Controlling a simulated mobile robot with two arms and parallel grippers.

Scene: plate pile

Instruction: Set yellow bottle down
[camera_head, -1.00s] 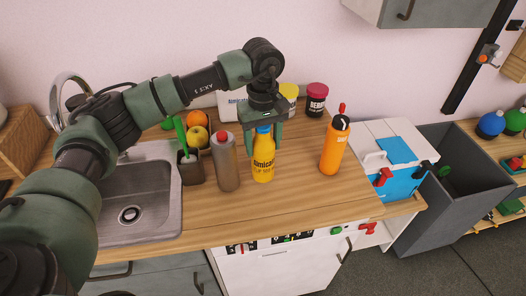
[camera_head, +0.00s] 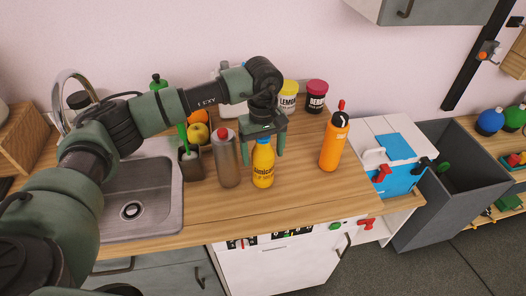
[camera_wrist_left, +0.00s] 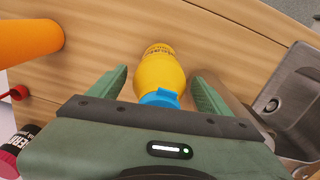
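The yellow bottle (camera_head: 263,168) with a blue cap stands upright on the wooden counter (camera_head: 310,195), near its front edge. My left gripper (camera_head: 262,150) is at the bottle's upper part, with its fingers spread to either side. In the left wrist view, the gripper (camera_wrist_left: 158,77) is open, with the yellow bottle (camera_wrist_left: 160,70) between its fingers and small gaps on both sides. My right gripper is in no view.
A grey bottle (camera_head: 226,163) with a red cap stands close left of the yellow bottle. An orange bottle (camera_head: 333,146) stands to the right. Two jars (camera_head: 316,95) (camera_head: 289,93) are behind. The sink (camera_head: 150,190) lies left. Clear counter lies in front.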

